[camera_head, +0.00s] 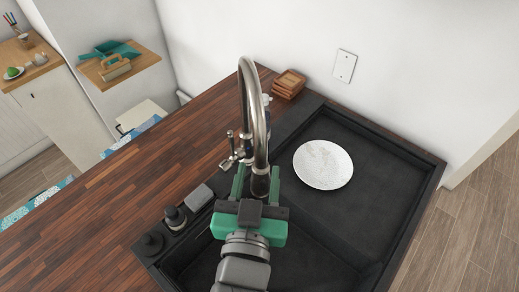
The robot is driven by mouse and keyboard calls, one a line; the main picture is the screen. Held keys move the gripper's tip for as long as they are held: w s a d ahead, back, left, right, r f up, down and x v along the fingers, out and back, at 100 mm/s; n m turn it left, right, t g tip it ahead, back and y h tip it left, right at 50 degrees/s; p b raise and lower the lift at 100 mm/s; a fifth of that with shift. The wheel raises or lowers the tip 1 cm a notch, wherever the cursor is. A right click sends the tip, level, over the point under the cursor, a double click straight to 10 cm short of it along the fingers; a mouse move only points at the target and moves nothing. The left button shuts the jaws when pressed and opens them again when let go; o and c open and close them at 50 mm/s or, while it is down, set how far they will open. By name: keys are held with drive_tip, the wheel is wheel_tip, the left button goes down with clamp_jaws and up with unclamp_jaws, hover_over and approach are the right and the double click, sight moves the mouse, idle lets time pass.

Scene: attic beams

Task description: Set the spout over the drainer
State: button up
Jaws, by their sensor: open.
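The faucet's tall metal gooseneck spout (249,88) rises from the back edge of the black sink, and its dark nozzle end (260,184) hangs down toward me. My gripper (257,180) is open, with one green finger on each side of the nozzle end. I cannot tell whether either finger touches it. The flat black drainer (385,190) fills the right side of the sink unit, to the right of the spout end. The basin (310,255) is partly hidden by my gripper and arm.
A white round plate (323,164) lies on the drainer. A faucet lever (230,150) stands left of the spout. A grey block (198,197) and dark bottle (175,217) sit along the sink's left rim. Wooden coasters (289,83) stand near the wall.

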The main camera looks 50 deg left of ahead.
sight(260, 160)
drive_tip(key=p+x, duration=0.1)
drive_tip(key=x, duration=0.4)
drive_tip(key=shift+w+a, duration=0.15)
drive_tip(key=shift+a, duration=0.05)
clamp_jaws()
